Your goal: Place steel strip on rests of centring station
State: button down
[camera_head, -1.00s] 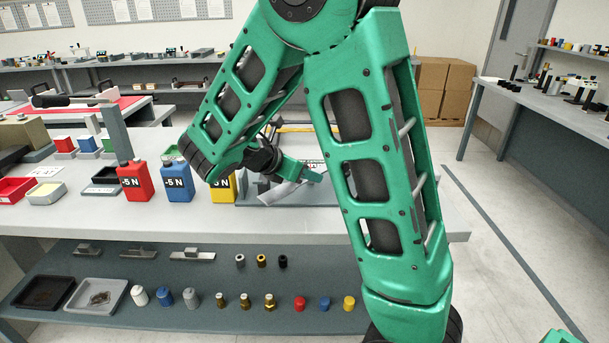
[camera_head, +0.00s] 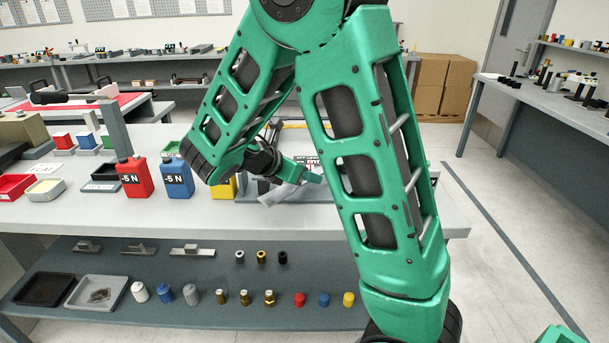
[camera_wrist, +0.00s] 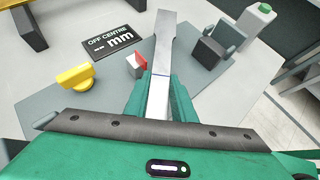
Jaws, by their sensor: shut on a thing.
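The strip points away from the gripper over the grey centring station (camera_wrist: 110,100). The station carries a dark "OFF CENTRE -- mm" display (camera_wrist: 112,39), a yellow knob (camera_wrist: 76,78), a red-and-white block (camera_wrist: 137,66) left of the strip and dark grey blocks (camera_wrist: 212,51) right of it. I cannot tell whether the strip touches any rest. In the head view my gripper (camera_head: 310,176) and the strip (camera_head: 287,192) show partly behind my arm.
Red (camera_head: 132,180) and blue (camera_head: 177,178) "-5 N" weights stand left of the station, with a yellow one (camera_head: 223,188) partly hidden. A grey post (camera_head: 115,128) rises behind them. The lower shelf (camera_head: 210,265) holds trays and small parts.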

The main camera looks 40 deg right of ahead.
aim_at(284, 190)
jog(key=c, duration=1.4)
grip_release()
jog(key=shift+f, duration=0.1)
jog(key=shift+a, duration=0.1)
jog(key=v, duration=1)
jog(key=shift+a, duration=0.15)
jog(key=s+d+f+m+y, duration=0.1)
jog(key=s+d+m, duration=0.2)
jog(key=s+m, duration=0.1)
jog(key=s+d+f+m+g+y, duration=0.1)
jog(key=s+d+m+y, duration=0.1)
jog(key=s+d+m, duration=0.2)
jog(key=s+d+m+g+y, duration=0.1)
jog(key=s+d+m+y, duration=0.1)
jog(key=s+d+m, duration=0.1)
jog(key=shift+s+d+f+m, duration=0.2)
jog(key=shift+s+m, duration=0.25)
jog(key=shift+m, duration=0.15)
jog(key=shift+s+d+f+m, duration=0.2)
jog(key=shift+s+m, duration=0.2)
jog(key=shift+m, duration=0.2)
jog(key=s+a+f+m+y, duration=0.1)
jog(key=s+m+y, duration=0.2)
jog(key=s+m, duration=0.3)
jog(key=s+a+f+m+y, duration=0.1)
jog(key=s+a+m+y, duration=0.1)
jog(key=s+m, duration=0.5)
jog(key=shift+s+a+f+y, duration=0.15)
jog(key=shift+s+a+y, duration=0.1)
jog(key=shift+s+y, duration=0.25)
